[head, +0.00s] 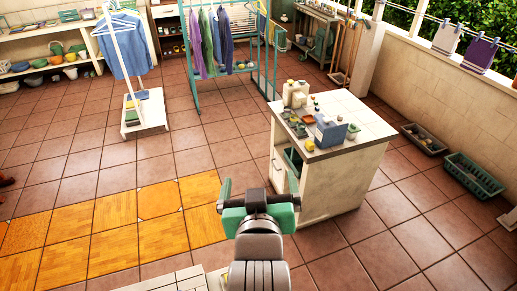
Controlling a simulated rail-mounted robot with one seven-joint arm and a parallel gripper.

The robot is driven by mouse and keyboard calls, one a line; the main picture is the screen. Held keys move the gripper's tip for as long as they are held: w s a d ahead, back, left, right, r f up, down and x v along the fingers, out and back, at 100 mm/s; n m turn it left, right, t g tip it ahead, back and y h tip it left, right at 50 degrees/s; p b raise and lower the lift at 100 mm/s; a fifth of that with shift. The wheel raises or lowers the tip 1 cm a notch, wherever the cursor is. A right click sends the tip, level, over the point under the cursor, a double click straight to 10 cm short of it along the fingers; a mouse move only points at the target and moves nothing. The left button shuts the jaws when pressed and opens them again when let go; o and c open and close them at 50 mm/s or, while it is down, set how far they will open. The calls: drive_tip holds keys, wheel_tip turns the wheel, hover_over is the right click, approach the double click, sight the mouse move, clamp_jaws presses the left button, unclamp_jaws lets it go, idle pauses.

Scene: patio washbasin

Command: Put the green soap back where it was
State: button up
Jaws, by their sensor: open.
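My gripper (259,187) is in the lower middle of the head view, with its green-and-dark fingers spread apart. No object shows between them. It is in front of and to the left of a white counter (335,180), apart from its top in the picture. Small items crowd the left part of the counter top, among them a dark tray (297,127) and a small green item (353,131) beside a blue-grey box (330,132). The items are too small to tell which, if any, is the green soap.
A clothes rack (197,92) and a stand with a blue shirt (122,48) are behind. Orange wooden tiles (110,215) cover the floor at left.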

drive_tip(key=s+r+m+t, duration=0.1)
drive_tip(key=s+r+t, duration=0.55)
drive_tip(key=r, duration=0.65)
drive_tip(key=s+r+t, duration=0.3)
drive_tip(key=s+r, duration=0.6)
drive_tip(key=r, duration=0.5)
wheel_tip(320, 180, up, 11)
drive_tip(key=p, duration=1.1)
drive_tip(key=shift+w+m, duration=0.25)
drive_tip(key=shift+m, duration=0.05)
drive_tip(key=shift+a, duration=0.1)
